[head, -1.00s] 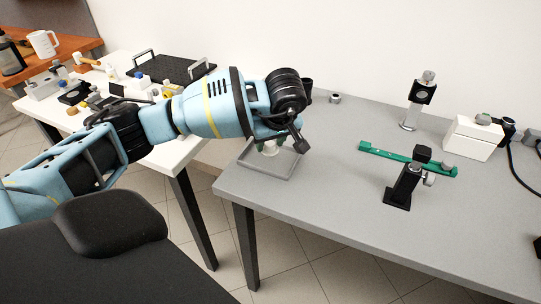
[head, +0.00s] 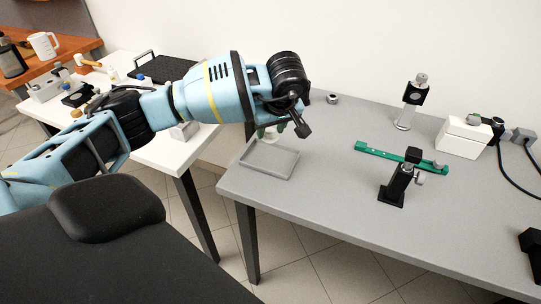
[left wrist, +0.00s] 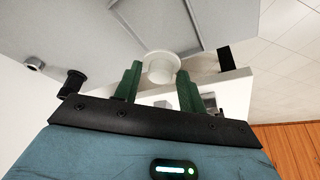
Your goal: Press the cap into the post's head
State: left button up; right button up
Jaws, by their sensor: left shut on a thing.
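My left gripper (head: 282,132) is shut on a small pale cap (left wrist: 160,68); the green fingers (left wrist: 157,88) stand on either side of it in the left wrist view. In the head view the cap shows partly, under the wrist and above the grey tray (head: 283,174). A short black post (head: 397,183) with a dark block-like head (head: 413,155) and a side knob stands upright on the grey table, right of the gripper and well apart from it. A silver post (head: 404,118) with a black mount stands further back. My right gripper is not in view.
A green bar (head: 385,154) lies behind the black post. A white box (head: 463,138) and a cable are at the back right, and a black object (head: 533,245) is at the right edge. The grey table (head: 330,190) is bare between tray and post.

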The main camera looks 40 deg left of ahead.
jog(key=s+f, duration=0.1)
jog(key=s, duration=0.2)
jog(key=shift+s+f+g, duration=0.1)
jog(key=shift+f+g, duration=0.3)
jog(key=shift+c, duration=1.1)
pick_arm(q)
jog(key=s+d+r+m+t+h, duration=0.1)
jog(key=s+d+m+t+h, duration=0.1)
jog(key=s+d+m, duration=0.9)
jog(key=d+m+h, duration=0.1)
jog(key=d, duration=0.1)
jog(key=shift+d+r+h, duration=0.3)
jog(key=shift+d+h, duration=0.1)
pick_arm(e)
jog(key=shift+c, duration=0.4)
